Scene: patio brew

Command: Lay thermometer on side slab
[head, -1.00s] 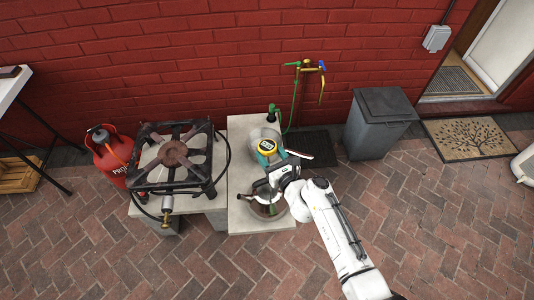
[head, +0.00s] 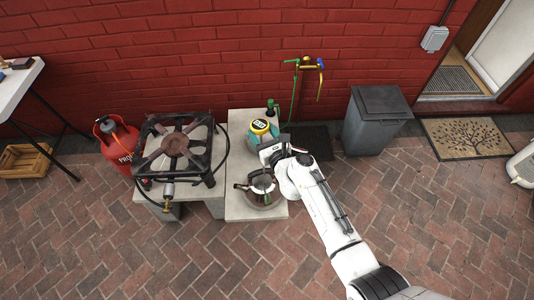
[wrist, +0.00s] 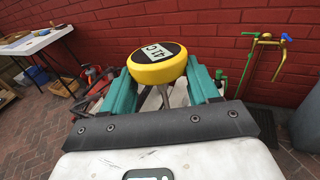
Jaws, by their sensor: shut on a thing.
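The thermometer has a round yellow head (head: 260,126) with a display. In the wrist view its yellow head (wrist: 157,66) shows large and close, reading about 41 C, with its stem running down between the fingers. My gripper (wrist: 162,92) has teal fingers and is shut on the thermometer. In the head view my gripper (head: 262,138) is above the pale side slab (head: 238,155), which stands right of the burner. The thermometer's tip is hidden, so I cannot tell whether it touches anything.
A metal pot (head: 262,192) sits at the slab's front. A green-topped container (head: 272,109) is at its back. The black gas burner (head: 175,146) and red gas bottle (head: 117,142) are to the left. A grey bin (head: 376,122) stands right. The slab's left strip looks clear.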

